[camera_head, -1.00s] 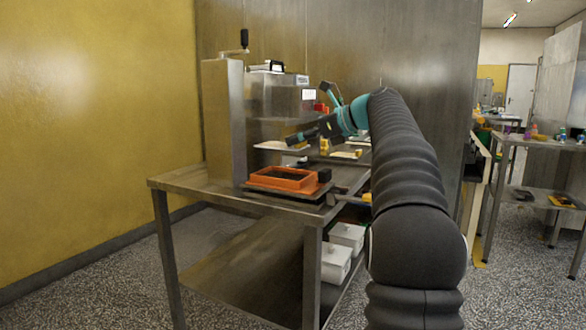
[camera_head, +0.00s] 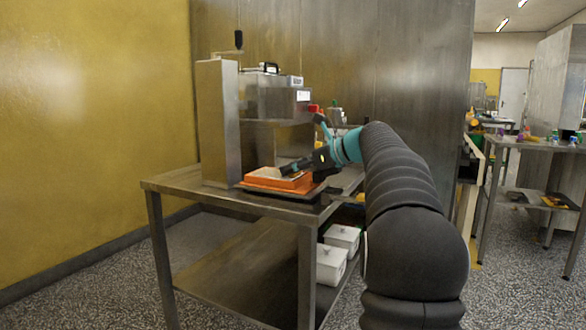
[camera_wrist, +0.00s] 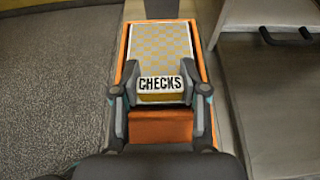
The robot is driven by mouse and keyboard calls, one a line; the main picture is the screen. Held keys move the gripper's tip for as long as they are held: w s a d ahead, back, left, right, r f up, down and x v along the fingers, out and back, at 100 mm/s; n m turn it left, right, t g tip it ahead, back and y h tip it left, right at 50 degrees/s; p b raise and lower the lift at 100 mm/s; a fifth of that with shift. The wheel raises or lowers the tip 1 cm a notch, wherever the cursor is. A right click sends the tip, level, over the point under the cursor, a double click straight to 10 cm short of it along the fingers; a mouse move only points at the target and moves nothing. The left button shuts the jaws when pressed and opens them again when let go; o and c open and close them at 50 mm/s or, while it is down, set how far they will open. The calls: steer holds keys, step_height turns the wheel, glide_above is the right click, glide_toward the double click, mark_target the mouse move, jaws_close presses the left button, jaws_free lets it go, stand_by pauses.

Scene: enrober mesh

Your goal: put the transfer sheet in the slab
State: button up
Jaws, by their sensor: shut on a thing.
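The transfer sheet (camera_wrist: 160,45) is pale with a yellow check pattern and a tab marked CHECKS at its near end. My gripper (camera_wrist: 160,92) is shut on this tab, one finger on each side. The slab (camera_wrist: 160,128) is an orange rectangular frame directly below, with its rim showing along both sides of the sheet. In the head view the slab (camera_head: 284,186) sits on the table and the pale sheet (camera_head: 266,172) lies low over or within it, roughly level. My gripper (camera_head: 288,169) reaches in from the right. I cannot tell whether the sheet touches the slab's floor.
A steel machine (camera_head: 218,125) with a crank stands behind and left of the slab. The steel table (camera_head: 190,188) has bare surface at its front left. White lidded tubs (camera_head: 333,262) stand on the shelf below. Another bench (camera_head: 530,143) is at the far right.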

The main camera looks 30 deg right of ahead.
steer(key=shift+f, duration=0.15)
steer(key=o, duration=1)
steer(key=shift+r, duration=0.25)
steer(key=p+v, duration=0.1)
steer(key=v, duration=1.1)
